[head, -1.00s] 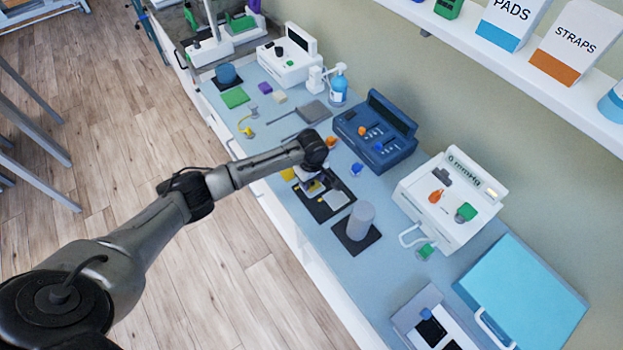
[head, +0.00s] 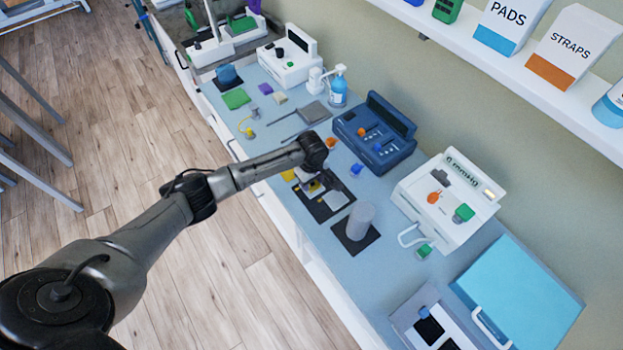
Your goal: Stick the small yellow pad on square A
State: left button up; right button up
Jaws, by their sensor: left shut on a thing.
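My left gripper (head: 313,180) points down over a dark board (head: 327,211) on the blue-grey counter. Its jaws are small here and partly hidden by my wrist. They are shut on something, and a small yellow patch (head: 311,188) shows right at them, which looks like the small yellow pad. I cannot tell whether it touches the board. A pale square (head: 335,200) shows on the board, right of the jaws. No letter is readable, so I cannot tell which square is A. Another yellow piece (head: 288,175) lies left of the board. My right gripper is out of view.
A grey cylinder (head: 360,220) stands on a dark mat close to the right of the board. Behind are a small blue item (head: 356,170) and a dark blue device (head: 375,135). A white gauge unit (head: 447,205) stands further right. The floor in front is clear.

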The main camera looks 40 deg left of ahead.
pick_arm(q)
jog(key=shift+f, duration=0.15)
dwell(0.6)
jog(key=shift+f, duration=0.4)
dwell(1.2)
jog(key=shift+p, duration=0.45)
dwell(0.5)
dwell(0.5)
jog(key=shift+f+p, duration=0.1)
jog(key=shift+p, duration=0.2)
dwell(0.7)
dwell(0.6)
jog(key=shift+f, duration=0.15)
dwell(0.6)
jog(key=shift+p, duration=0.35)
dwell(0.4)
